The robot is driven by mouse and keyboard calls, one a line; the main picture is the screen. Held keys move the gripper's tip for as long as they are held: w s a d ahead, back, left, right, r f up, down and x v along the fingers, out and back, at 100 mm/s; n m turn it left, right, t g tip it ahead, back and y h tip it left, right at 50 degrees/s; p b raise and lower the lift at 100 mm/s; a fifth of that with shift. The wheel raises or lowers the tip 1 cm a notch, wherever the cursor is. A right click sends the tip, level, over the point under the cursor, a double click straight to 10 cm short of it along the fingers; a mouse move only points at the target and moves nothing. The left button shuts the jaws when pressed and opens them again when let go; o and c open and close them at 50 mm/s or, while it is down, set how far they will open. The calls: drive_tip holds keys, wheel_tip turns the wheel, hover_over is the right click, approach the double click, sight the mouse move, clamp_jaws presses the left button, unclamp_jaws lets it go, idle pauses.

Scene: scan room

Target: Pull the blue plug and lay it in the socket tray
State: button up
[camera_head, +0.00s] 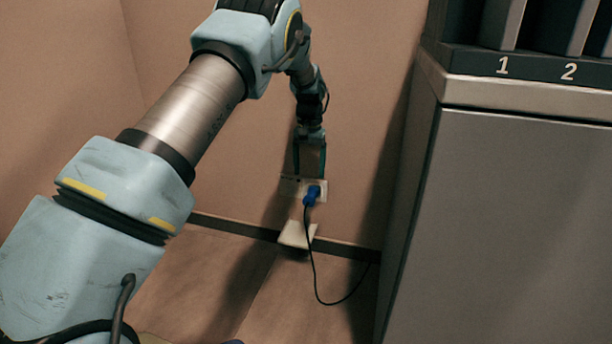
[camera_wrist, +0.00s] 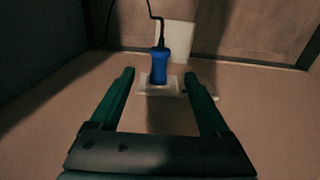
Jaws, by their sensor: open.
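The blue plug (camera_head: 312,195) sits in a white wall socket plate (camera_head: 290,187) low on the wall, with a black cord hanging from it. The plug also shows in the wrist view (camera_wrist: 159,66), upright in that picture and ahead of my fingertips. My gripper (camera_head: 310,174) is open and empty, just above the plug at the wall; in the wrist view its two fingers (camera_wrist: 164,78) stand apart on either side of the plug's line. A white tray-like piece (camera_head: 297,235) is below the socket by the skirting; I cannot tell for certain whether it is the socket tray.
A grey cabinet (camera_head: 510,220) stands close on the right, with slots marked 1 and 2 (camera_head: 535,67) on top. The black cord (camera_head: 318,285) loops down over the floor toward the cabinet. The floor (camera_head: 215,270) left of the socket is clear.

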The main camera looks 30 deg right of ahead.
sight(309, 198)
wheel_tip(309, 198, down, 11)
drive_tip(key=b, duration=0.5)
drive_tip(key=shift+r, duration=0.2)
drive_tip(key=shift+c, duration=0.2)
clamp_jaws()
drive_tip(key=shift+s+a+r, duration=0.1)
drive_tip(key=shift+s+a, duration=0.05)
drive_tip(key=shift+s, duration=0.05)
drive_tip(key=shift+s+a+p, duration=0.5)
drive_tip(key=shift+p, duration=0.05)
drive_tip(key=shift+s+a, duration=0.1)
drive_tip(key=shift+s+a+p, duration=0.6)
drive_tip(key=shift+s+a, duration=0.3)
drive_tip(key=shift+s, duration=0.05)
drive_tip(key=shift+s+a, duration=0.1)
